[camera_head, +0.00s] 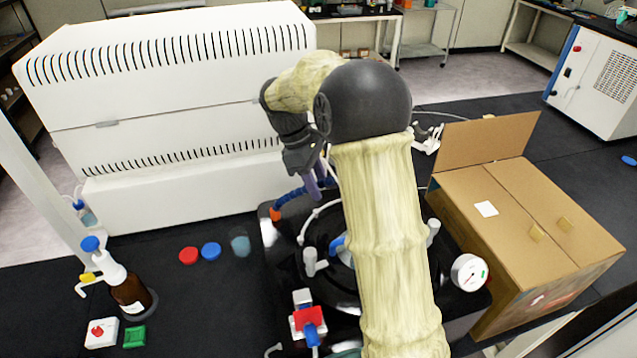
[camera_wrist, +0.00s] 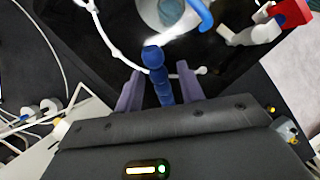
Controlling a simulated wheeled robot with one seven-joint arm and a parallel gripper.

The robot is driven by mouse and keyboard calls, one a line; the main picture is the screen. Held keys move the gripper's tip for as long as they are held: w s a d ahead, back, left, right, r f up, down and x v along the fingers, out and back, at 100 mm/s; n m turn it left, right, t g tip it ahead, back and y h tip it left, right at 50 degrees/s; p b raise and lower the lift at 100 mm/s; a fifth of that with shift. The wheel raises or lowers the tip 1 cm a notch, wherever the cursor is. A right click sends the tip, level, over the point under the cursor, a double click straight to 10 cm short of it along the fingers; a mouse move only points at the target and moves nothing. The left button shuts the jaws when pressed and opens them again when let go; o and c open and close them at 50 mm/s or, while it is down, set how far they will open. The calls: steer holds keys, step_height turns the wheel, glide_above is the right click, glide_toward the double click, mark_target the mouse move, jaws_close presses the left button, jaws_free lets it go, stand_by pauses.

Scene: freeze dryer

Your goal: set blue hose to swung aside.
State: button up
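The blue hose (camera_head: 290,197) is ribbed and shows in the head view beside the freeze dryer's black top, with an orange piece at its lower left end. In the wrist view the blue hose (camera_wrist: 160,82) runs between my two purple-grey fingers. My gripper (camera_wrist: 158,80) is open around it, with a narrow gap on each side. In the head view my gripper (camera_head: 318,182) points down at the hose; my arm hides much of the dryer's top and part of the hose.
A large white machine (camera_head: 180,140) stands behind on the left. A white tube (camera_wrist: 105,40) curves near the fingers. A brown bottle (camera_head: 131,294) and coloured caps (camera_head: 210,251) sit at left.

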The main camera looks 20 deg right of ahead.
steer(key=shift+s+d+f, duration=0.15)
steer(key=shift+f, duration=0.35)
steer(key=shift+c, duration=0.5)
jaws_close()
steer(key=shift+r, duration=0.1)
